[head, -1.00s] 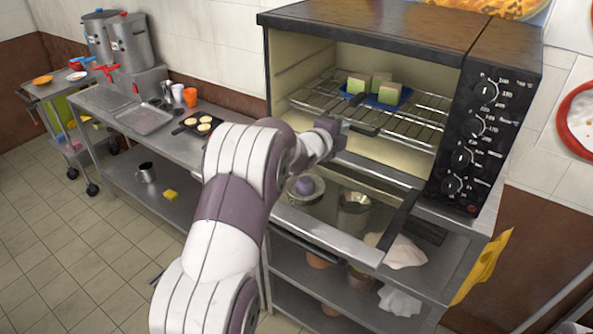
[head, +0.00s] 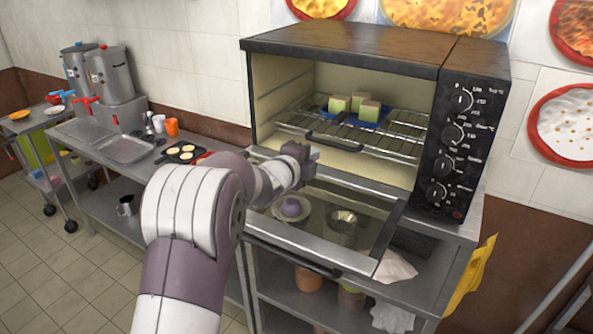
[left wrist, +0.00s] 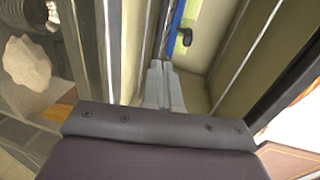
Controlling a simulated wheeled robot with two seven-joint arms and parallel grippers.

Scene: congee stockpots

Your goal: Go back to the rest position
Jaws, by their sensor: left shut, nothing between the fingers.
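My left gripper (head: 312,152) is shut and empty at the mouth of the oven (head: 345,58), above its lowered door (head: 290,238) and close to the front of the wire rack (head: 400,140). I cannot tell if it touches the rack. Its closed fingers show in the left wrist view (left wrist: 160,82). On the rack is a blue tray (head: 352,120) with three green-and-pale cubes (head: 338,103) and a dark handle (head: 322,138) towards the front. The tray's blue edge also shows in the left wrist view (left wrist: 177,14). My right gripper is out of view.
The door lies open below my left forearm. A counter (head: 95,150) at left holds a black pan (head: 182,154) and an orange cup (head: 171,127). Stockpots (head: 112,75) stand behind.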

